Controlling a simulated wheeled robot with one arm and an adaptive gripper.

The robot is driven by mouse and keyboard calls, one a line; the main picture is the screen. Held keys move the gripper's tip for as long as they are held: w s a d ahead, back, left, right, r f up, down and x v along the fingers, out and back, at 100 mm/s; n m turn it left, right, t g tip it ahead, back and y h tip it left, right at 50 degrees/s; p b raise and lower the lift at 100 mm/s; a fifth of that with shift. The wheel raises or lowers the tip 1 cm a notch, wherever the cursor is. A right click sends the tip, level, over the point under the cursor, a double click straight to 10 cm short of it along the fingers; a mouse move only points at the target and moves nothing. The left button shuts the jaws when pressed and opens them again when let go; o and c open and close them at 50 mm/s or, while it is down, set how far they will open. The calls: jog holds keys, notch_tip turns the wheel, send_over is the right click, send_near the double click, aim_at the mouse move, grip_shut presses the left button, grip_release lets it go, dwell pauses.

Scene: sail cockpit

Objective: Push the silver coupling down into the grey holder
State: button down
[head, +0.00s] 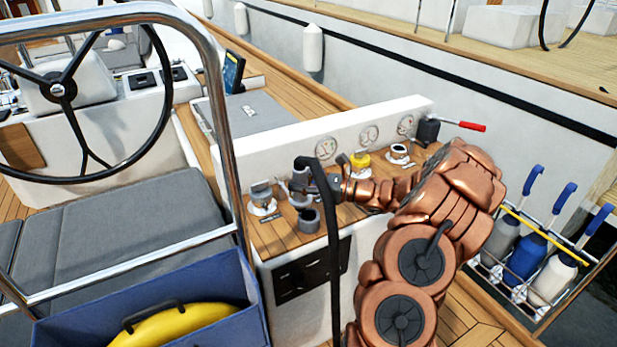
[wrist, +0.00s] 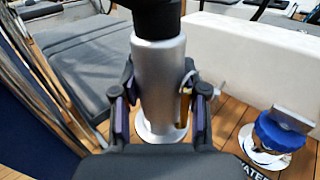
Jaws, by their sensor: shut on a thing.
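The silver coupling (wrist: 158,75) is an upright metal cylinder with a black part above it. In the wrist view it stands between the two fingers of my gripper (wrist: 160,110), which is shut on it. In the head view my gripper (head: 302,187) is over the wooden counter with the coupling, partly hidden by the black hose.
A blue-capped fitting (wrist: 282,132) on a round plate sits to the right in the wrist view. A yellow-capped fitting (head: 360,161) stands behind my wrist. The black hose (head: 334,260) hangs past the counter's front. A steel rail (head: 232,130) rises at left.

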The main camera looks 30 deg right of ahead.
aim_at(309, 197)
jog(key=shift+s+d+r, duration=0.15)
jog(key=shift+s+d, duration=0.1)
jog(key=shift+d, duration=0.35)
jog(key=shift+s+d+r, duration=0.1)
jog(key=shift+s+d, duration=0.15)
jog(key=shift+d, duration=0.3)
jog(key=shift+f+b, duration=1.8)
jog(key=shift+f, duration=0.95)
jog(key=shift+p, duration=0.45)
jog(key=shift+f, duration=0.65)
jog(key=c, duration=0.9)
grip_release()
